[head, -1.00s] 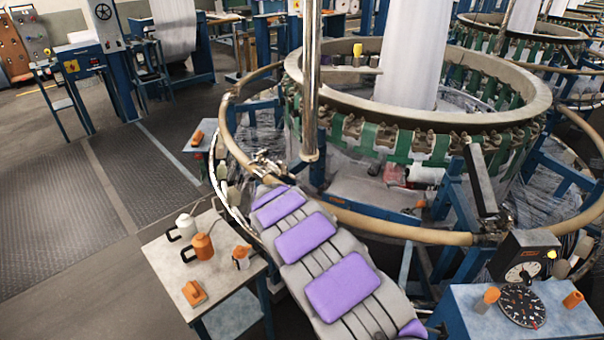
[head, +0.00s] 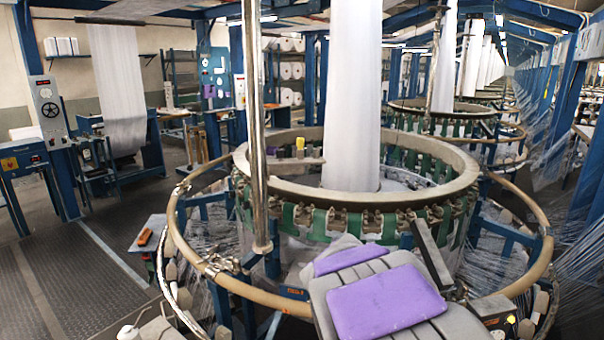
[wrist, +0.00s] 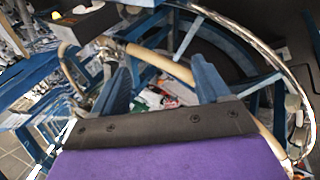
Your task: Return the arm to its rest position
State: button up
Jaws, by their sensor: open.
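My arm, grey with purple pads, rises from the bottom edge of the head view in front of the circular loom (head: 300,195). Its far end is near the loom's tan outer ring (head: 230,283); the jaws cannot be made out there. In the wrist view my gripper (wrist: 160,78) shows as two blue fingers set apart beyond the dark plate and purple pad. Nothing is seen between the fingers except the loom's frame and floor clutter farther off. The gripper looks empty.
A chrome post (head: 256,130) stands just left of my arm. A small side table (head: 150,238) with an orange item is at left. Dark floor plates (head: 70,285) at left are clear. More looms stand behind.

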jog(key=s+a+m+g+y, duration=0.1)
jog(key=s+m+g+y, duration=0.1)
jog(key=s, duration=1.4)
jog(key=s+a+f+m+g+y, duration=0.1)
jog(key=s+a+g+y, duration=0.1)
jog(key=s, duration=1.5)
jog(key=shift+s+m+g+y, duration=0.15)
jog(key=shift+m+g+y, duration=0.25)
jog(key=shift+g+y, duration=0.3)
jog(key=shift+c, duration=0.2)
